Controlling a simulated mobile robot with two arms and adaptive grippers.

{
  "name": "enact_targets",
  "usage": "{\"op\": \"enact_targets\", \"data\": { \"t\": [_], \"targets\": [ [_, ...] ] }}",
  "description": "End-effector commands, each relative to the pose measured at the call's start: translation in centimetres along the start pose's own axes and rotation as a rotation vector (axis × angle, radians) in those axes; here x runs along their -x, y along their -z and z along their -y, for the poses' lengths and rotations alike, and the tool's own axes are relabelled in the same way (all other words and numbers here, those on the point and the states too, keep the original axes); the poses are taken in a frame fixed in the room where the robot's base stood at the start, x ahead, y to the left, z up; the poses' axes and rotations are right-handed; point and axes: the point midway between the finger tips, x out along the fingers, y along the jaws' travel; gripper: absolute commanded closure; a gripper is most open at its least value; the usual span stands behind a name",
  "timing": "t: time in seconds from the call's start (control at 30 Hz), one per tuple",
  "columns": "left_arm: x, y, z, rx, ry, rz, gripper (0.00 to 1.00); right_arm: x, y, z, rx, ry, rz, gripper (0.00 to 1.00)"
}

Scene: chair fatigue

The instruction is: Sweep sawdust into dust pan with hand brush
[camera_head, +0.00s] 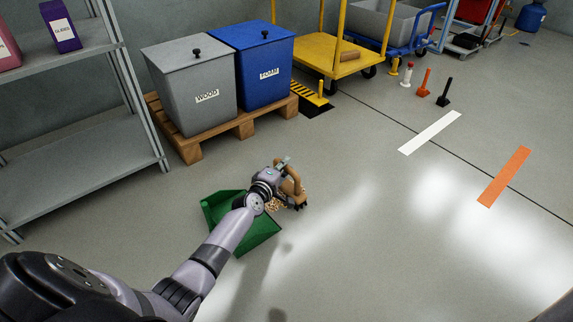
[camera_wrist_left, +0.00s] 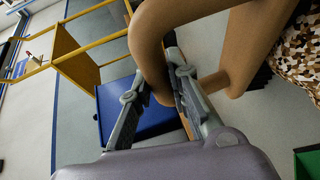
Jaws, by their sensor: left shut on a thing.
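The hand brush (camera_head: 296,183) has a brown looped handle and stands on the floor with its bristles down, just right of the dust pan. My left gripper (camera_head: 282,165) is shut on its handle. In the left wrist view the handle (camera_wrist_left: 243,50) passes between the fingers. The green dust pan (camera_head: 257,238) lies on the floor, partly hidden under my left forearm; a corner shows in the left wrist view (camera_wrist_left: 308,162). Sawdust (camera_head: 274,206) lies between pan and brush, partly hidden by my gripper. It also shows in the left wrist view (camera_wrist_left: 302,42). My right gripper is out of view.
A grey WOOD bin (camera_head: 190,88) and a blue FOAM bin (camera_head: 264,65) stand on a wooden pallet (camera_head: 213,136) behind the pan. A metal shelf (camera_head: 80,140) stands at left. A yellow cart (camera_head: 338,58) stands farther back. The floor to the right is open.

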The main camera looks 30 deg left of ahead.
Motion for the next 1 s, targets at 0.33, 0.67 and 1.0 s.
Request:
{"op": "enact_targets", "data": {
  "t": [0.33, 0.67, 1.0],
  "targets": [
    [1.1, 0.5, 0.2, -0.001, -0.002, 0.000, 1.00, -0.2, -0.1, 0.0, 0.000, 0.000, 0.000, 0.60],
    [2.2, 1.1, 0.5, 0.000, -0.001, 0.000, 1.00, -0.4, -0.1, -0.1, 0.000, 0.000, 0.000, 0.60],
    [3.0, 1.5, 0.7, 0.000, -0.002, 0.000, 1.00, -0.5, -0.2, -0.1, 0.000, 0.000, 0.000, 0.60]
  ]
}}
